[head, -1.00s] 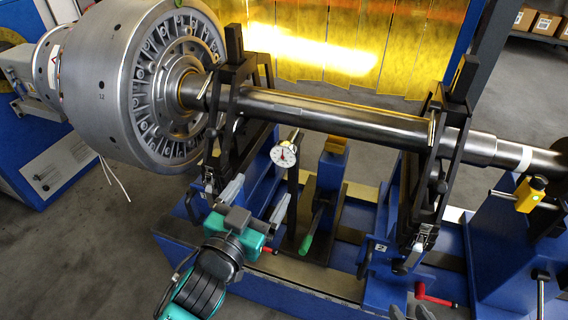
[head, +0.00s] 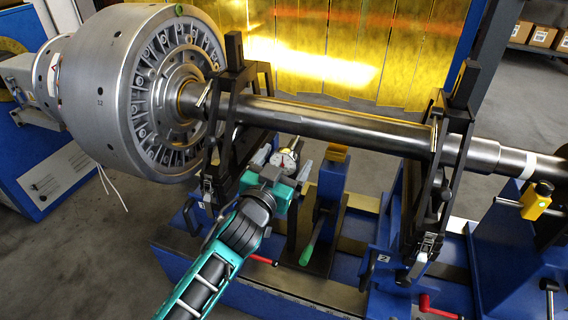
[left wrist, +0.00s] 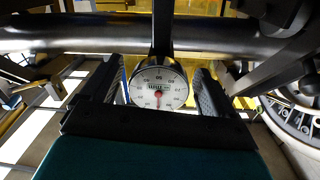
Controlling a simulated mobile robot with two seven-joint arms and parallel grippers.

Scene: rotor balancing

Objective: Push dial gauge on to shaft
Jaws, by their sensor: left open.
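The dial gauge (head: 284,160) has a round white face and stands on a stand below the steel shaft (head: 340,128). My left gripper (head: 283,162) is open, with its fingers around or close beside the gauge. In the left wrist view the gauge face (left wrist: 158,86) sits between the two open fingers, with a gap on each side. The shaft (left wrist: 200,36) runs across behind it. Whether the gauge touches the shaft I cannot tell. My right gripper is not in view.
A large finned rotor drum (head: 130,95) is at the shaft's left end. Black bearing supports (head: 232,130) flank the gauge, the other one (head: 440,180) at right. A green-handled lever (head: 308,250) and a red handle (head: 440,308) stick out at the front.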

